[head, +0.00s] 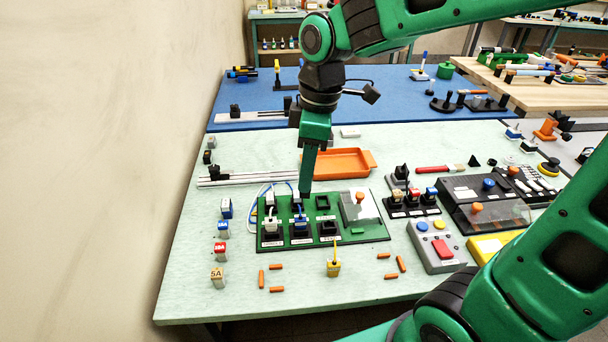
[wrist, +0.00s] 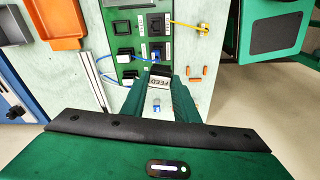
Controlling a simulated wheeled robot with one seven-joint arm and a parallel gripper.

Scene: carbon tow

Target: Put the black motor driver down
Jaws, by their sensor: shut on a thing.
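My gripper (head: 305,194) points down over the back-left part of the green board (head: 376,231) in the head view. In the wrist view my gripper (wrist: 160,86) is shut on a dark block with a white label reading FEED (wrist: 159,80), which I take to be the black motor driver. In the head view the fingers mostly hide the block. I cannot tell whether it touches the board. The green board (wrist: 131,10) carries black sockets, such as an empty-looking one (head: 323,203) right of my gripper. Blue and white cables loop at its left.
An orange tray (head: 345,163) lies behind the board. Small labelled blocks, one red (head: 221,250), line the left side. A yellow block (head: 333,268) and loose orange pieces (head: 390,276) lie in front. A grey button box (head: 435,245) stands right. Bare table shows at front left.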

